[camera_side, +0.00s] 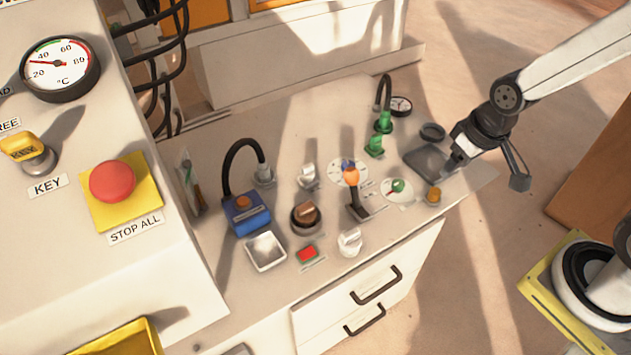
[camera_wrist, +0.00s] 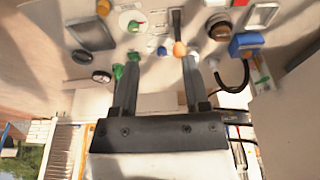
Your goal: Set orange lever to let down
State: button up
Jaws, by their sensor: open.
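The orange lever (camera_side: 351,176) stands on the bench in the side view, an orange knob on a dark stem rising from a small base plate. Its knob is raised and the stem leans slightly toward the back; the markings beside it are too small to read. The lever also shows in the wrist view (camera_wrist: 180,48), its knob lined up near the right fingertip. My gripper (camera_side: 453,163) is at the right end of the bench, well to the right of the lever and apart from it. In the wrist view my gripper (camera_wrist: 161,56) is open with nothing between its fingers.
Around the lever stand a green-knobbed dial (camera_side: 398,186), a white knob (camera_side: 349,242), a brown knob (camera_side: 305,214) and a green fitting (camera_side: 375,146). A dark square plate (camera_side: 428,160) lies near my gripper. A blue box (camera_side: 246,214) with a black hose is at left.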

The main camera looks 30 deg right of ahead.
jog(key=o, duration=0.5)
jog(key=m+g+y, duration=0.1)
jog(key=m+g, duration=0.1)
jog(key=m, duration=0.1)
send_over(353, 169)
jog(key=s, duration=0.1)
jog(key=f, duration=1.3)
jog(key=shift+d, duration=0.35)
jog(key=shift+w+a+f, duration=0.1)
jog(key=shift+w+f, duration=0.25)
jog(key=shift+f, duration=0.2)
jog(key=shift+f, duration=0.15)
jog(key=shift+w+a+f, duration=0.1)
jog(key=shift+a+f, duration=0.1)
jog(key=shift+f, duration=1.7)
jog(key=shift+a+f, duration=0.2)
jog(key=shift+f, duration=1.65)
grip_shut()
